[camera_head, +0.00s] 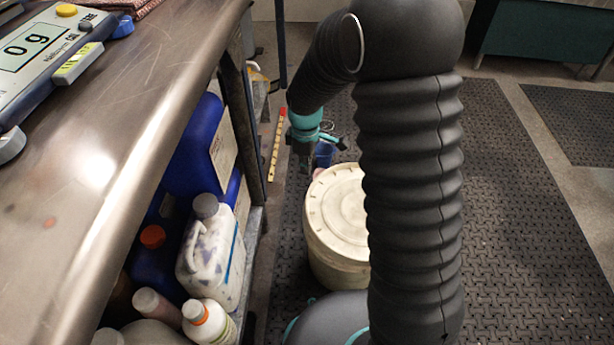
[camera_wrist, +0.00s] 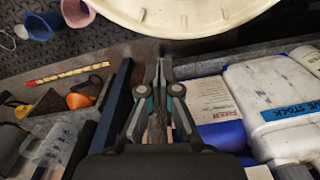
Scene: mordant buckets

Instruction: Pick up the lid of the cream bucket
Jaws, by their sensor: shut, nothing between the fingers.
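The cream bucket (camera_head: 333,268) stands on the dark floor mat, partly hidden behind my arm. Its round cream lid (camera_head: 338,200) lies flat on top. In the wrist view the lid (camera_wrist: 185,14) fills the top middle, its ribbed rim towards me. My gripper (camera_head: 308,160) is at the lid's far left edge in the head view. In the wrist view my gripper (camera_wrist: 159,62) has its fingertips together just short of the rim, with nothing between them. I cannot tell whether they touch the rim.
A steel bench (camera_head: 120,130) runs along the left. Jugs and bottles, including a white jug (camera_head: 212,250), crowd the shelf below. A small blue bucket (camera_head: 324,154) and a pink one (camera_wrist: 76,12) stand beyond the lid. A yellow ruler (camera_head: 277,145) lies nearby. The mat to the right is clear.

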